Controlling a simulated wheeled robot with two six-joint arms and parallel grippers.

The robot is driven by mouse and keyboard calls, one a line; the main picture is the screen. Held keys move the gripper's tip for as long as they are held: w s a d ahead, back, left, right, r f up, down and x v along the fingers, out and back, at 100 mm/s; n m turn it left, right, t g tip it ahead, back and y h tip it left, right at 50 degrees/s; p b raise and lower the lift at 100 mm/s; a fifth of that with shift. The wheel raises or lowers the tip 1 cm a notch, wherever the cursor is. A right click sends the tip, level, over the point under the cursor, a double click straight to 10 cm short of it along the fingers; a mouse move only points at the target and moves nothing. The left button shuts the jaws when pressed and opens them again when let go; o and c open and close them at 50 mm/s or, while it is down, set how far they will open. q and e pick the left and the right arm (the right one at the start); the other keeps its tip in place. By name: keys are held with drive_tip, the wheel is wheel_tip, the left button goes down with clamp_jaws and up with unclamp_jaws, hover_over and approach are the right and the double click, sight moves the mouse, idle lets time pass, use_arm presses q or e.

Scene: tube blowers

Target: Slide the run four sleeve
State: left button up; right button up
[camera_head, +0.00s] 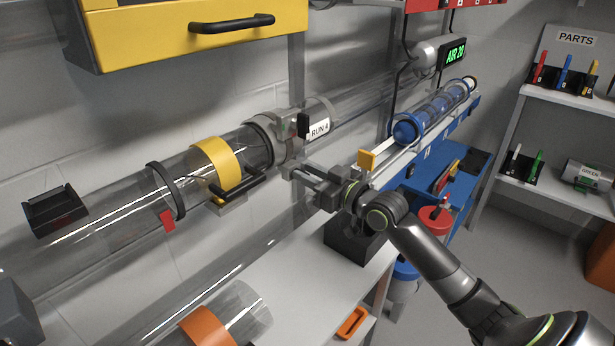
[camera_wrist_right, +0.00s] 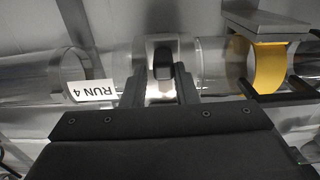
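The clear run-four tube (camera_head: 110,220) crosses the head view diagonally, with a white RUN 4 label (camera_head: 319,128). A grey metal collar (camera_head: 284,135) with a black knob (camera_head: 303,125) sits around it beside the label. To its left are a yellow band (camera_head: 215,165) and a black bar handle (camera_head: 238,187). I cannot tell which of these parts belong to the sleeve. My right gripper (camera_head: 293,172) is open and empty, in front of and below the collar. In the right wrist view, the knob (camera_wrist_right: 163,58) shows between my spread fingers (camera_wrist_right: 159,88). My left gripper is out of view.
A second clear tube with an orange band (camera_head: 207,327) lies lower, near a white table (camera_head: 290,275). A yellow drawer box (camera_head: 195,35) hangs above. A blue rack with balls (camera_head: 432,115) and a parts shelf (camera_head: 560,100) stand right.

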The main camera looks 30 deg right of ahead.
drive_tip(key=shift+o, duration=1.2)
drive_tip(key=shift+d+f, duration=0.1)
drive_tip(key=shift+d, duration=0.1)
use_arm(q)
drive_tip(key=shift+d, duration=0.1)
use_arm(e)
drive_tip(key=shift+a, duration=0.15)
drive_tip(key=shift+s, duration=0.1)
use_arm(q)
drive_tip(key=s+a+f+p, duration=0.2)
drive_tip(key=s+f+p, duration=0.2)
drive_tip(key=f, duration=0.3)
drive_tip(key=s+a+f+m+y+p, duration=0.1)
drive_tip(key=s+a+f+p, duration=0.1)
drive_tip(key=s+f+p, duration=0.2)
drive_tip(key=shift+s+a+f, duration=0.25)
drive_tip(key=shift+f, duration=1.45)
use_arm(e)
drive_tip(key=v, duration=1.7)
drive_tip(key=shift+s, duration=0.1)
